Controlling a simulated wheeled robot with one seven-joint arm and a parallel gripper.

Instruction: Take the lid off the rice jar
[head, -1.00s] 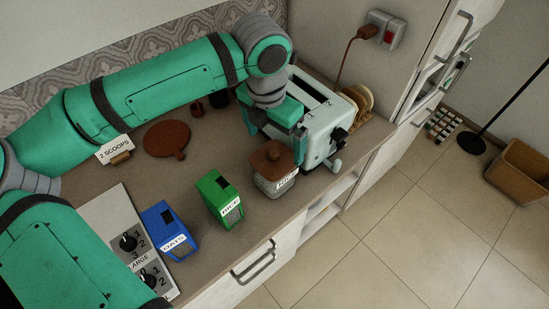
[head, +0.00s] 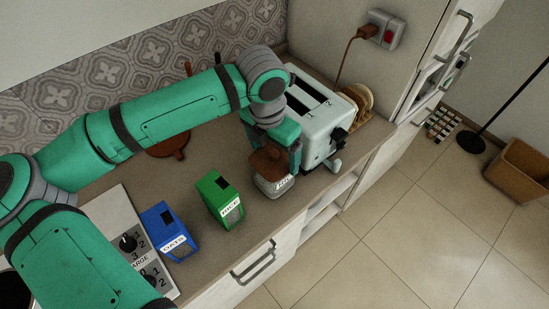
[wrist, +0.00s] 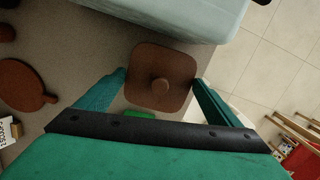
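The jar (head: 277,186) is clear with pale contents and a white label too small to read surely. It stands upright on the counter in front of the toaster. My gripper (wrist: 160,77) is open, with one finger on each side of the lid. In the head view my gripper (head: 284,146) is at the jar's back and right side and hides part of it. Finger contact with the lid cannot be told.
A white toaster (head: 313,110) stands close behind the jar. A green box (head: 220,200), its label seemingly reading RICE, and a blue OATS box (head: 168,232) stand to the left. A brown round board (wrist: 22,87) lies further off. The counter's front edge is near.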

